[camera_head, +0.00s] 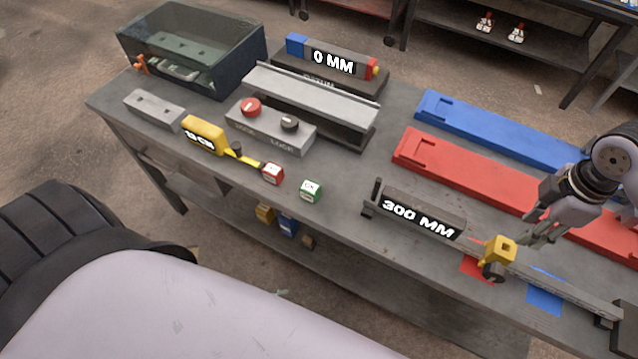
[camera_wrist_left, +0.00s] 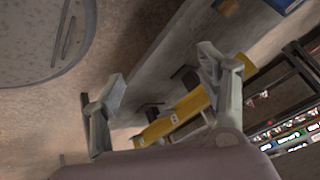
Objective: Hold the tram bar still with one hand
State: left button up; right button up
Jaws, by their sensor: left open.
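The tram bar (camera_head: 565,290) is a long dark grey bar along the bench's front right edge. It carries a "300 MM" display (camera_head: 418,215), a yellow slider with a dark knob (camera_head: 498,250) and an upright post at its left end. My right gripper (camera_head: 535,242) hangs just behind the bar, to the right of the slider, and appears apart from it. Its fingers are small and overlap, so their opening is unclear. My left gripper (camera_wrist_left: 160,102) shows only in the left wrist view, its fingers wide apart with nothing between them.
Red (camera_head: 465,170) and blue (camera_head: 500,130) trays lie behind the bar. A button box (camera_head: 270,128), yellow tape measure (camera_head: 205,135), two small cubes, a grey rail (camera_head: 310,100), a "0 MM" gauge (camera_head: 335,65) and a dark bin (camera_head: 190,45) occupy the left side.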

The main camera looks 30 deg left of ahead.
pick_arm(q)
jog(key=w+d+r+m+t+h, duration=0.45)
jog(key=w+d+r+m, duration=0.35)
jog(key=r, duration=0.3)
jog(key=w+d+r+m+t+h, duration=0.1)
jog(key=d+r+m+h, duration=0.2)
jog(key=r+m+h, duration=0.35)
jog(key=d+r+m+t+h, duration=0.1)
jog(key=d+r+m+h, duration=0.2)
jog(key=r+m, duration=0.6)
notch_tip(320, 180, up, 6)
jog(key=a+m+g+h, duration=0.2)
jog(key=m+g, duration=0.1)
jog(key=m, duration=0.3)
jog(key=m+y, duration=0.3)
jog(key=m, duration=0.6)
send_near(382, 204)
jog(key=v, duration=0.4)
jog(key=shift+s+a+f, duration=0.15)
jog(key=shift+a, duration=0.2)
jog(key=shift+d, duration=0.1)
jog(key=x, duration=1.7)
jog(key=shift+c, duration=0.3)
